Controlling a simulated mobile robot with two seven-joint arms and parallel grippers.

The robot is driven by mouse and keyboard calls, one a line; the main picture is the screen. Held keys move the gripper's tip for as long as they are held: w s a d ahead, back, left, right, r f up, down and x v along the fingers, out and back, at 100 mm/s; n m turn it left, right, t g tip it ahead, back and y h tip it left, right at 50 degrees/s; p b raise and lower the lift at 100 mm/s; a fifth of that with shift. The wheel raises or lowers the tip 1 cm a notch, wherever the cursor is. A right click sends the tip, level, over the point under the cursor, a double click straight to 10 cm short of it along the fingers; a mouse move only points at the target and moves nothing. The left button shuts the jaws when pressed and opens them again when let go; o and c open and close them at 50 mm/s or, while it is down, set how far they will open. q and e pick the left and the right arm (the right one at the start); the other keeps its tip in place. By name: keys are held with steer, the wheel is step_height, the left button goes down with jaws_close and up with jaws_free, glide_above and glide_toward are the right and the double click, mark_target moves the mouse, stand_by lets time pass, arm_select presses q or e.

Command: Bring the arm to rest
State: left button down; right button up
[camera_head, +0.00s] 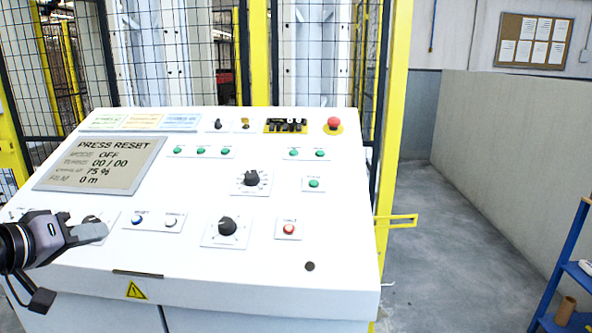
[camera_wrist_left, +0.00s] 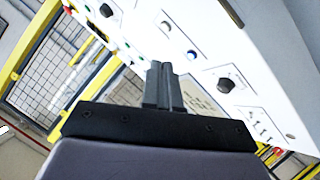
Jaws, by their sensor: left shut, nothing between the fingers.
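My left gripper (camera_head: 98,232) comes in from the left edge of the head view, over the lower left of the white control panel (camera_head: 190,273). It is shut and empty. It partly covers a black knob (camera_head: 92,219) on the panel. In the left wrist view the closed fingers (camera_wrist_left: 163,85) point toward the panel, with a blue button (camera_wrist_left: 192,55) and a black knob (camera_wrist_left: 226,85) beyond them. Whether the fingertips touch the panel I cannot tell. My right gripper is in neither view.
The panel has a screen (camera_head: 100,165) reading "PRESS RESET", mode off, several green buttons, a large black knob (camera_head: 228,226) and a red emergency button (camera_head: 333,124). A yellow-framed mesh fence (camera_head: 395,120) stands behind. Open floor (camera_head: 450,230) and a blue shelf (camera_head: 562,265) are at right.

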arm_select(q)
steer(key=s+d+f+m+g+h, duration=0.1)
steer(key=s+d+f+m, duration=0.2)
steer(key=d+f, duration=0.6)
steer(key=s+d+f+m+h, duration=0.1)
steer(key=s+d+f+m, duration=0.3)
steer(key=f, duration=0.9)
steer(key=s+d+f+g+y, duration=0.1)
steer(key=s+f+y, duration=0.3)
steer(key=s+f, duration=1.2)
steer(key=shift+s+d+n+g, duration=0.4)
steer(key=shift+s, duration=0.55)
